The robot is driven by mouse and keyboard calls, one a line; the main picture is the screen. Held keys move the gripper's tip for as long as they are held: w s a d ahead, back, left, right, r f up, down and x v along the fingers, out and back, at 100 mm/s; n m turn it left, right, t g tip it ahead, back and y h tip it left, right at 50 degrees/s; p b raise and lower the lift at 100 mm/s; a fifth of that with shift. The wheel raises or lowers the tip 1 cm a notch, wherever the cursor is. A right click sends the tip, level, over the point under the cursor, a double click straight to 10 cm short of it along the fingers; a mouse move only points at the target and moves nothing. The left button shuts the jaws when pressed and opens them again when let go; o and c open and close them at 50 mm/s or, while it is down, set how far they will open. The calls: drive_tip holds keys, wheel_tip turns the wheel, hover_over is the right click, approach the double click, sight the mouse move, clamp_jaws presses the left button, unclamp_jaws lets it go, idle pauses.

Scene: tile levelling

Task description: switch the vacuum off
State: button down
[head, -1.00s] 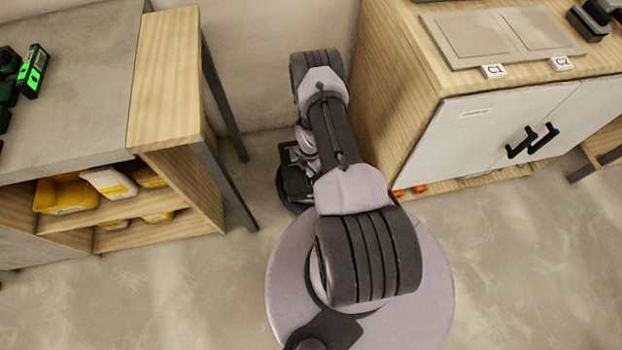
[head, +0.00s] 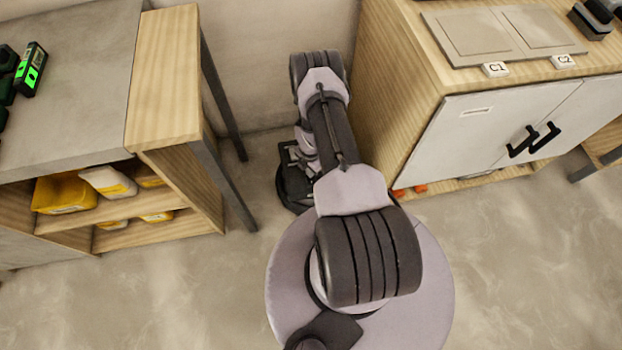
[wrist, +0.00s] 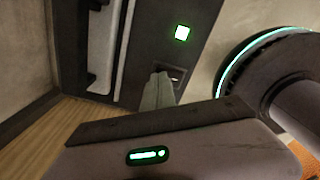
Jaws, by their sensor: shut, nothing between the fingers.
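The vacuum shows in the wrist view as a dark panel (wrist: 140,50) with a lit green square lamp (wrist: 182,33). A small dark switch recess (wrist: 177,76) sits below the lamp. My gripper (wrist: 160,80) is shut and empty, its fingertips at or just in front of the recess; I cannot tell whether they touch it. The fingers hide part of the recess, so the switch position is unclear. In the head view, my arm hides the gripper and most of the space between the two pieces of furniture.
A wooden shelf unit (head: 165,75) with yellow containers (head: 65,193) stands at left. At right is a wooden cabinet (head: 385,85) with grey doors and black handles (head: 533,140). The floor (head: 530,260) in front is clear.

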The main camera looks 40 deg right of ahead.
drive_tip(key=shift+f+b, duration=0.45)
drive_tip(key=shift+f, duration=0.05)
drive_tip(key=shift+r, duration=0.15)
drive_tip(key=shift+r+p, duration=2.4)
drive_tip(key=shift+r, duration=1)
